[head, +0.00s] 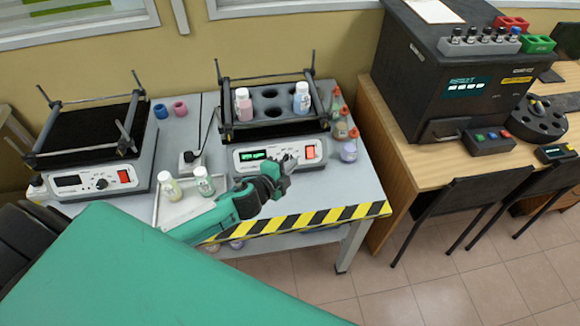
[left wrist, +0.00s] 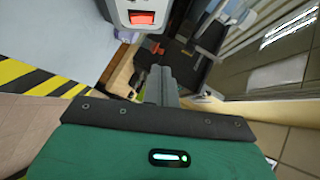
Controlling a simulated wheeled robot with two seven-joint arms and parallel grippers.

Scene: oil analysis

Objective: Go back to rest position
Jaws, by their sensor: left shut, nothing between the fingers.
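My left gripper (head: 286,163) is shut and empty. In the head view it is above the front of the grey table (head: 368,184), just in front of the right-hand shaker (head: 276,152) with its red switch and green display. In the left wrist view the closed fingers (left wrist: 160,84) point forward with nothing held, and the shaker's red switch (left wrist: 141,17) shows at the top. My green left arm crosses the lower left of the head view. My right gripper is not in view.
A second shaker (head: 95,182) stands at the table's left. Two bottles (head: 243,104) sit in the right shaker's rack. Small bottles (head: 205,181) stand in front, and several more (head: 341,124) at its right. A wooden desk (head: 398,150) holds a black machine (head: 440,75). Black chairs (head: 470,198) stand before it.

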